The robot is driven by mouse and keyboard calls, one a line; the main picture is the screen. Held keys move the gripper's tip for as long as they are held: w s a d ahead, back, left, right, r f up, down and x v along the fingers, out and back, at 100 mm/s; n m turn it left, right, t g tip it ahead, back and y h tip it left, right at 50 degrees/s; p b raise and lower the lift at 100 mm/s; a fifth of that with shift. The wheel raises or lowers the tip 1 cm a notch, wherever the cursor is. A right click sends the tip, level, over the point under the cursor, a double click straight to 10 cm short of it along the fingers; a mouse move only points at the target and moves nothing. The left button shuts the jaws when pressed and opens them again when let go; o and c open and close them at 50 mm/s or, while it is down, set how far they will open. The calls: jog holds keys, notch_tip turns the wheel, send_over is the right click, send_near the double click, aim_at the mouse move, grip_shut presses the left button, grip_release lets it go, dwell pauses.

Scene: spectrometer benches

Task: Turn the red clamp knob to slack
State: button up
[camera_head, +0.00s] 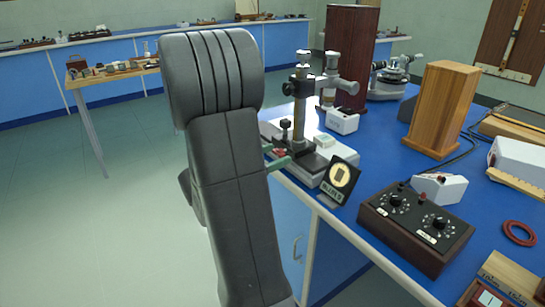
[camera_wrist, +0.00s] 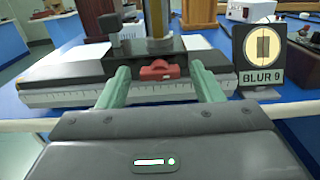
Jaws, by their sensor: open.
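The red clamp knob (camera_wrist: 158,70) sits low on the front of the instrument's carriage, at the foot of the dark column (camera_wrist: 158,18) in the wrist view. A small part of the red knob (camera_head: 279,152) also shows in the head view, close to the green fingers. My gripper (camera_wrist: 163,75) has two green fingers, apart, one on each side of the knob. I see a gap between each finger and the knob, and nothing is held. In the head view my gripper (camera_head: 276,156) reaches in from behind my grey arm, which hides part of it.
A sign reading BLUR 9 (camera_wrist: 262,56) stands just right of my gripper. A dark control box with dials (camera_head: 415,226) lies further right. A wooden block (camera_head: 441,110) and a microscope (camera_head: 391,78) stand behind. The blue bench's front edge runs beneath my gripper.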

jog(key=c, duration=1)
